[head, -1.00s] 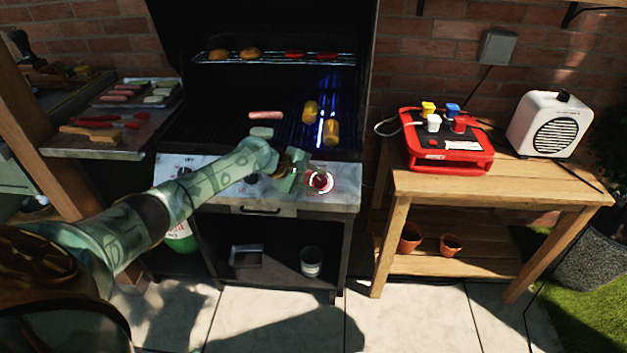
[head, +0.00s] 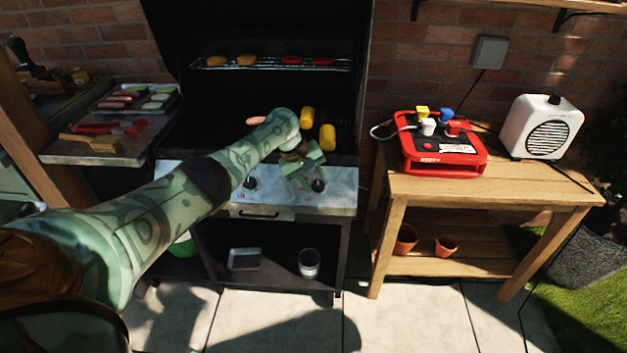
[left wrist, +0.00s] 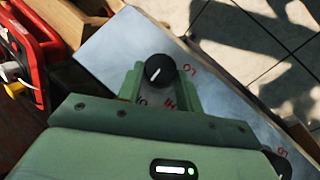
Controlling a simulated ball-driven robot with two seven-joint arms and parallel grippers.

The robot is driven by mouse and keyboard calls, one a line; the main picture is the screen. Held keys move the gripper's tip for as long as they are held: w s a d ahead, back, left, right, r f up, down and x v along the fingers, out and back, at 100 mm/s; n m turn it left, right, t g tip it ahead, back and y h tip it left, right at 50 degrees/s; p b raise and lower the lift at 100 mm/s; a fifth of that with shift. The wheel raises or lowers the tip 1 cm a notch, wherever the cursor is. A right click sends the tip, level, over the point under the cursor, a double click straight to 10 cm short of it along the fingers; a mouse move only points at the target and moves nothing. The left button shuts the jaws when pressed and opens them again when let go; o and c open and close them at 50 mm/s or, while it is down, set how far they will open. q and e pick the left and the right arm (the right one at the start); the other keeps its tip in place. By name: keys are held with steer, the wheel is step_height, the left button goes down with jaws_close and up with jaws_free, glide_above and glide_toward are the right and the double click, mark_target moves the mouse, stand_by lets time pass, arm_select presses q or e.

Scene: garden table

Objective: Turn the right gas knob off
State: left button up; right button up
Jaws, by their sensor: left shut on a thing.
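The right gas knob (head: 318,185) is a round black knob on the grill's pale front panel (head: 342,198), with no red glow around it. In the left wrist view the knob (left wrist: 160,70) shows a white pointer mark and red lettering around it. My left gripper (head: 304,179) is at the panel, its green fingers on either side of the knob and shut on it. The gripper partly hides the knob in the head view. The burner area below the food is dark, with no blue flame showing. My right gripper is not in view.
Another knob (head: 250,183) sits left on the panel, near my forearm. Corn (head: 327,137) and a sausage (head: 256,121) lie on the grill. A wooden table (head: 400,188) stands right, with a red power box (head: 440,160) and white heater (head: 545,127).

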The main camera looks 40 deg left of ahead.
arm_select(q)
steer(key=shift+d+f, duration=0.1)
stand_by(0.4)
steer(key=o, duration=1)
steer(key=p+v, duration=1)
steer(key=v, duration=0.6)
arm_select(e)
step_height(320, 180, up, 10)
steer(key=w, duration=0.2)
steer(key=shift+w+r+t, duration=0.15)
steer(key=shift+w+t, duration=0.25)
